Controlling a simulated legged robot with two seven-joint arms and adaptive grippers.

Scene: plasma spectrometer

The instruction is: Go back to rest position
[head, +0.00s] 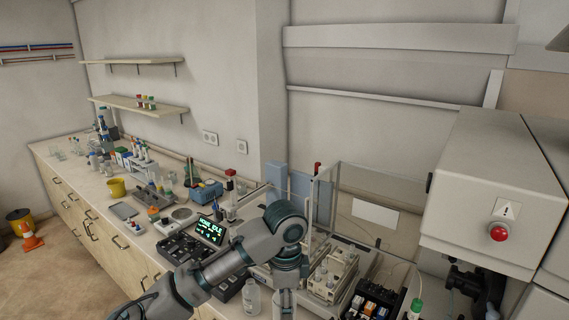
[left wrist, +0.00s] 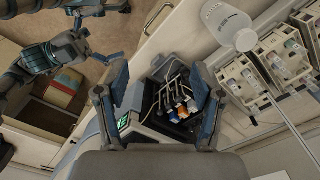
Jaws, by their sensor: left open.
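My left arm (head: 285,225) comes in from the bottom left of the head view, bends over the bench and points down. The left gripper is hidden below the head view's lower edge. In the left wrist view the left gripper (left wrist: 158,100) is open, its two fingers spread apart. A dark unit with thin tubes and orange parts (left wrist: 180,105) shows between and beyond the fingers; I see nothing held.
A display with green text (head: 209,230) stands among black trays left of my arm. A white bottle (head: 251,297) is close to the arm. A clear-walled frame (head: 335,205) and a cabinet with a red button (head: 499,231) are on the right. Floor at far left holds a cone (head: 31,238).

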